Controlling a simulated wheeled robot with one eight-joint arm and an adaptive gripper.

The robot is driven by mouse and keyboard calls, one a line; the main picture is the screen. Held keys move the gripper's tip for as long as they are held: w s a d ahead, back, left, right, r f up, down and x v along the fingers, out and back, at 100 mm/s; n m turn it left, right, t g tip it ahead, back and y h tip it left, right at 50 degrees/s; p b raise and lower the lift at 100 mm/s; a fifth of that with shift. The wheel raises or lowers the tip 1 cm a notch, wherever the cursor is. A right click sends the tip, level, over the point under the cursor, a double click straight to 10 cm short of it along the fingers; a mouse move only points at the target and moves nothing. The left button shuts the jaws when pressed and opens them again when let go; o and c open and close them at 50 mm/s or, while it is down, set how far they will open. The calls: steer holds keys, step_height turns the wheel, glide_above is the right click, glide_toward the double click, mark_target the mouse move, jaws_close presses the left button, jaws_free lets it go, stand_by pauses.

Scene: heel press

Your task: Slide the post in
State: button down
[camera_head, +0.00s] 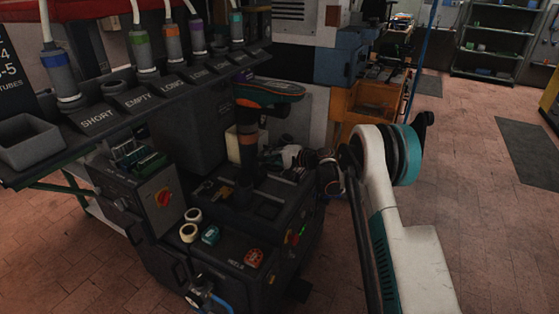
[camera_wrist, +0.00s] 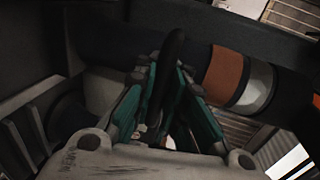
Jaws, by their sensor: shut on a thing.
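The dark post (camera_head: 246,170), with an orange band, stands roughly upright over the press bed (camera_head: 215,222). A dark, orange and teal shoe-shaped piece (camera_head: 270,93) is at its top. The post, with orange and silver bands, crosses the upper right of the wrist view (camera_wrist: 227,75). My gripper (camera_head: 268,160) is at the post's right side. In the wrist view its teal fingers (camera_wrist: 165,95) are shut on a black curved bar (camera_wrist: 172,60) beside the post. I cannot tell how the bar joins the post. The post's lower end is unclear, so its seating cannot be told.
A rack of labelled tubes (camera_head: 170,80) stands at the back left. A control box with a red knob (camera_head: 150,195) is left of the bed. Two pale rolls (camera_head: 189,232) and a small teal piece (camera_head: 210,235) lie at the front. Open floor (camera_head: 470,220) lies right.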

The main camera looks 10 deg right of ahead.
mark_target(256, 153)
steer(key=shift+r+x, duration=0.2)
steer(key=shift+x, duration=0.7)
steer(key=shift+r+x, duration=0.15)
steer(key=shift+x, duration=0.7)
steer(key=c, duration=1.6)
jaws_free()
steer(key=shift+c, duration=0.2)
steer(key=v, duration=1.2)
steer(key=shift+r, duration=0.1)
